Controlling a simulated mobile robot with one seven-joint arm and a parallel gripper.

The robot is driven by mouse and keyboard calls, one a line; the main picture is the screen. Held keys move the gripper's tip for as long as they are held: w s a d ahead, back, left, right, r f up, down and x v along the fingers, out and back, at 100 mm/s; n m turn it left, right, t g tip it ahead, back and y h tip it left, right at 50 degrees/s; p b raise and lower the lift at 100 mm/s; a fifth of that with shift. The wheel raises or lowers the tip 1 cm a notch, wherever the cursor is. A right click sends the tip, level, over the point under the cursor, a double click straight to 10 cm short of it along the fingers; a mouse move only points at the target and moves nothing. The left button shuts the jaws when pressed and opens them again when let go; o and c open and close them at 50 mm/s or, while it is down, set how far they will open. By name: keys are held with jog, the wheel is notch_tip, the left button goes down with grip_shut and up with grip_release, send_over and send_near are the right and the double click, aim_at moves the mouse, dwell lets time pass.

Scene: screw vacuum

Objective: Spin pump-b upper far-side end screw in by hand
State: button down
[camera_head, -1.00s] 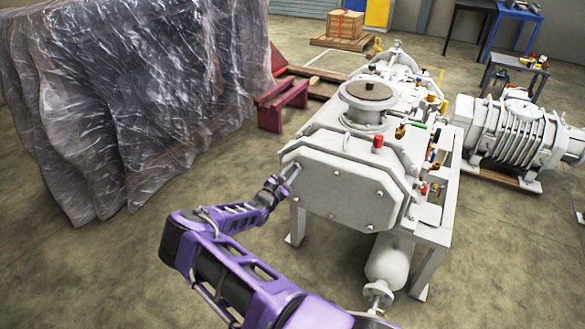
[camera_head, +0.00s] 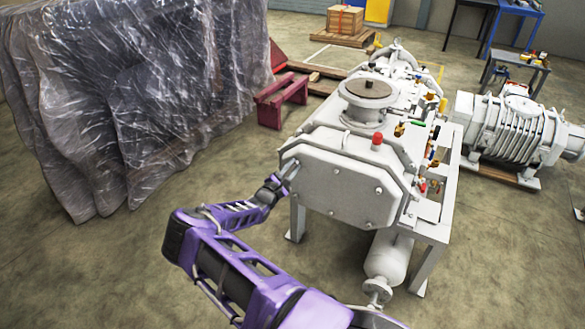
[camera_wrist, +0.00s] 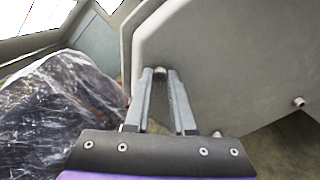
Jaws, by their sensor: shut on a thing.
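The pump (camera_head: 335,165) stands on a frame, its flat grey end cover facing me; the cover also shows in the wrist view (camera_wrist: 225,60). My gripper (camera_head: 289,171) is at the cover's upper left edge. In the wrist view my gripper (camera_wrist: 160,76) has its two fingers closing together on the end screw (camera_wrist: 160,70), whose small pale head shows between the tips against the cover. How deep the screw sits is hidden. Other screws show on the cover, one at its upper right (camera_head: 378,190) and one at the right in the wrist view (camera_wrist: 298,102).
A plastic-wrapped bulk (camera_head: 130,90) stands close on the left. A grey cylinder (camera_head: 388,258) hangs below the frame, and another ribbed pump (camera_head: 510,130) sits at the right.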

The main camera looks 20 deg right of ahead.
jog(key=c, duration=0.8)
grip_release()
jog(key=shift+a, duration=0.1)
jog(key=shift+o, duration=0.2)
jog(key=v, duration=1.7)
jog(key=shift+s, duration=0.25)
jog(key=shift+a, duration=0.15)
